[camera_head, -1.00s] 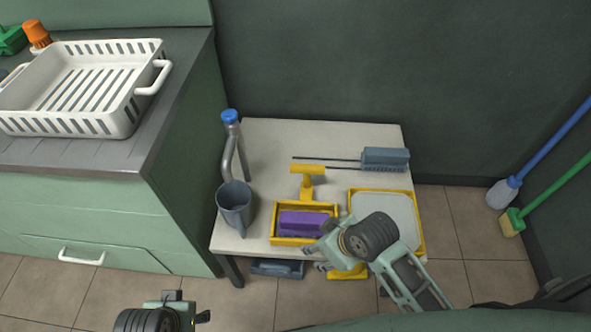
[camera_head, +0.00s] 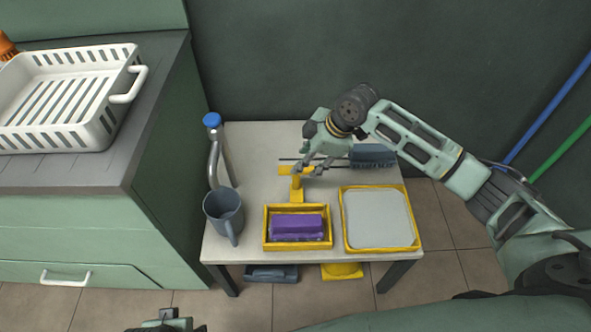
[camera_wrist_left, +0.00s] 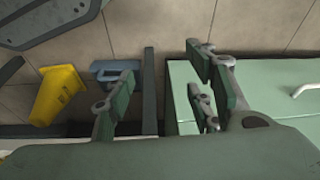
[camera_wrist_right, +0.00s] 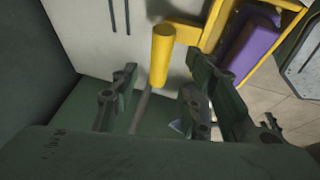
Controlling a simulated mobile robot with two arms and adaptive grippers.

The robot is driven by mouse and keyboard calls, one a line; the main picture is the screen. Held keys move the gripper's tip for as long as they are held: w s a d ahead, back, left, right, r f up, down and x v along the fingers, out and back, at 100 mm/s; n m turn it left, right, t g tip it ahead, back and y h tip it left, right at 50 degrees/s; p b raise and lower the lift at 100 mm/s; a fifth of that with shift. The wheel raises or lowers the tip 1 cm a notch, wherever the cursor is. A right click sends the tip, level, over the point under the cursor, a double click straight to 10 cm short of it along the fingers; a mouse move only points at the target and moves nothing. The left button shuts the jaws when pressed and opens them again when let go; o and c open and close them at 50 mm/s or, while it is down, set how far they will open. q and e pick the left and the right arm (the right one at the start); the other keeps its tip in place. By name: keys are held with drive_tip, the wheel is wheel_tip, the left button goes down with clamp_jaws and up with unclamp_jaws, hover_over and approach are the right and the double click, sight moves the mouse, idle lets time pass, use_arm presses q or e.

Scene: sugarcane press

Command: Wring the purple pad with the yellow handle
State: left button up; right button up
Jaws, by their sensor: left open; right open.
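The purple pad (camera_head: 297,226) lies in a yellow press tray (camera_head: 267,240) on the white table. The yellow handle (camera_head: 297,186) stands up behind the tray, with a crossbar on top. My right gripper (camera_head: 318,168) is at the right end of the crossbar in the head view. In the right wrist view the yellow handle (camera_wrist_right: 161,55) reaches towards the space between the open fingers (camera_wrist_right: 150,100), and the purple pad (camera_wrist_right: 248,48) is beyond at upper right. My left gripper (camera_wrist_left: 160,95) is open and empty, low beside the green cabinet.
A grey mug (camera_head: 223,210) and a blue-capped metal bottle or pipe (camera_head: 213,122) stand left of the press. A yellow-rimmed grey tray (camera_head: 378,220) lies right of it. A blue-grey brush (camera_head: 372,155) lies behind. A white basket (camera_head: 62,137) sits on the counter (camera_head: 110,165).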

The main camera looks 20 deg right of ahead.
drive_tip(key=b, duration=0.2)
hover_over(296, 188)
drive_tip(key=f, duration=0.5)
drive_tip(key=shift+w+d+f, duration=0.35)
drive_tip(key=shift+w+f, duration=0.05)
drive_tip(key=shift+w+a+f, duration=0.25)
drive_tip(key=shift+f, duration=0.35)
use_arm(q)
wheel_tip(296, 188, up, 7)
drive_tip(key=shift+s+a+r, duration=0.15)
drive_tip(key=shift+s, duration=0.1)
use_arm(e)
drive_tip(key=shift+r, duration=0.1)
clamp_jaws()
